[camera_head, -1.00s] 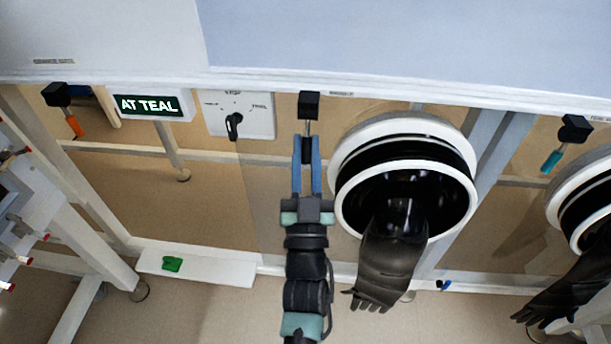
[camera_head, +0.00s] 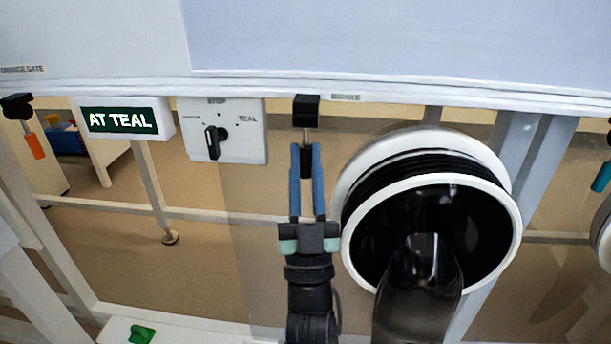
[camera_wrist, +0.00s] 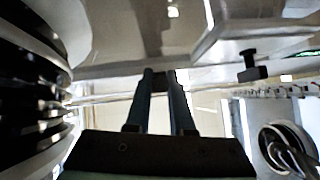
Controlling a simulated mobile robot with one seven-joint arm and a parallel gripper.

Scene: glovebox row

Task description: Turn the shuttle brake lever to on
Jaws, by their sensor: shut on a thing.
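The shuttle brake lever hangs straight down from a black block (camera_head: 306,110) under the white ledge in the head view. It has a thin metal rod and a black handle (camera_head: 306,162). A small label beside the block is too blurred to read surely. My gripper (camera_head: 307,150) points up from below, with its two blue fingers on either side of the handle, shut on it. In the wrist view, the fingers of my gripper (camera_wrist: 160,80) reach up around the dark handle, whose end is partly hidden.
A black glove port (camera_head: 430,235) with a white ring stands close right of my gripper. Left are a selector knob panel (camera_head: 222,130) and a lit "AT TEAL" sign (camera_head: 125,122). An orange-handled lever (camera_head: 36,145) and a teal-handled one (camera_head: 602,178) hang farther out.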

